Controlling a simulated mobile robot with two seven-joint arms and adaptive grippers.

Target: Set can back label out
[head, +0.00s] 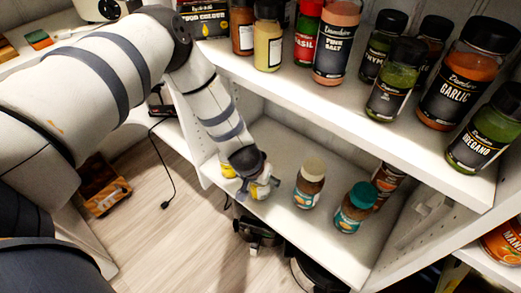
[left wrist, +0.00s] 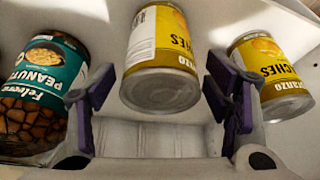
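In the left wrist view a yellow can (left wrist: 160,60) of peaches stands between the fingers of my left gripper (left wrist: 160,105). A gap shows on each side, so the fingers are open around it and not touching. The can appears upside down in this view. A white panel with small print shows on its left side and part of the yellow front label on its right. A second yellow can (left wrist: 272,75) is beside the right finger. In the head view my left gripper (head: 262,187) reaches to the lower shelf and mostly hides the can there. My right gripper is not in view.
A peanut jar (left wrist: 40,90) is left of the left finger. On the lower shelf (head: 285,215) two jars stand right of my gripper, one cream-lidded (head: 309,183), one teal-lidded (head: 355,207). The upper shelf (head: 300,90) holds several spice jars above. A cable (head: 163,165) hangs at left.

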